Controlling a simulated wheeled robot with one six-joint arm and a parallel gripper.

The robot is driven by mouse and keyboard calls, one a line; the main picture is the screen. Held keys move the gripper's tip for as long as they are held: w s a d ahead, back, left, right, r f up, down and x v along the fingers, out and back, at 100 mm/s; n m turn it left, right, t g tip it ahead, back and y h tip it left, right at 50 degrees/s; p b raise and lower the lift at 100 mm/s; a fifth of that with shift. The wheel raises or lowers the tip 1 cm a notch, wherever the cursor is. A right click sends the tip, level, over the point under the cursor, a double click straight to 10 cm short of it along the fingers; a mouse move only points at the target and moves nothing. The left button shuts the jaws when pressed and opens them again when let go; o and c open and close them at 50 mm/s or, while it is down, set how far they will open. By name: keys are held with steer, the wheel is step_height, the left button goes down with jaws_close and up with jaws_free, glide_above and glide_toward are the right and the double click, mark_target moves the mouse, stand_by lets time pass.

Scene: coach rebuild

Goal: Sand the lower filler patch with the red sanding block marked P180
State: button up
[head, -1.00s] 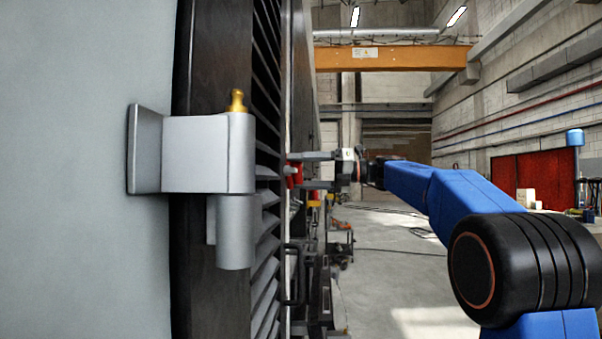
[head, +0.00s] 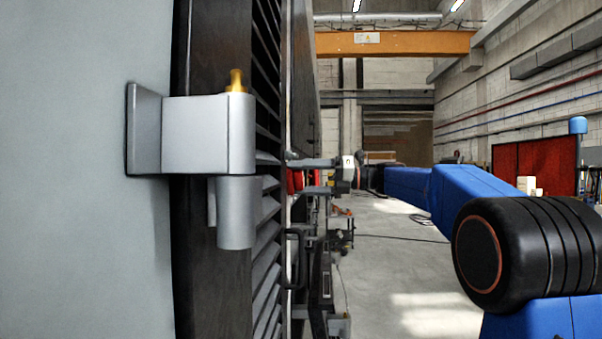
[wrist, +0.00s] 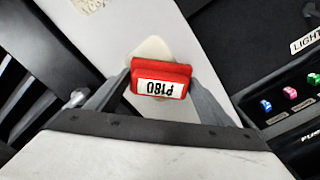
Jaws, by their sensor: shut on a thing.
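My gripper (wrist: 160,80) is shut on the red sanding block (wrist: 161,70), with a finger at each side of it. The block's white P180 label faces the wrist camera upside down. A cream filler patch (wrist: 152,47) on the pale panel lies behind the block, which hides part of it. I cannot tell whether the block touches the patch. A second cream patch (wrist: 88,4) is cut by the top edge of the wrist view. In the head view my gripper (head: 308,178) is beside the coach wall, with the red block (head: 297,181) small at its wall side.
A grey hinge (head: 208,135) with a brass top stands out from the coach close to the head camera, before dark slats (head: 268,205). The wrist view shows a dark panel with coloured fuses (wrist: 290,93) and a LIGHT label (wrist: 305,42). The floor (head: 400,270) at right is open.

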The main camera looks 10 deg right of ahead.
step_height(320, 180, down, 5)
steer(key=shift+r, duration=0.1)
stand_by(0.7)
steer(key=shift+d, duration=0.15)
steer(key=shift+v, duration=2.95)
steer(key=shift+s+d, duration=0.1)
steer(key=shift+d, duration=0.05)
steer(key=shift+v, duration=1.3)
steer(key=shift+r, duration=0.1)
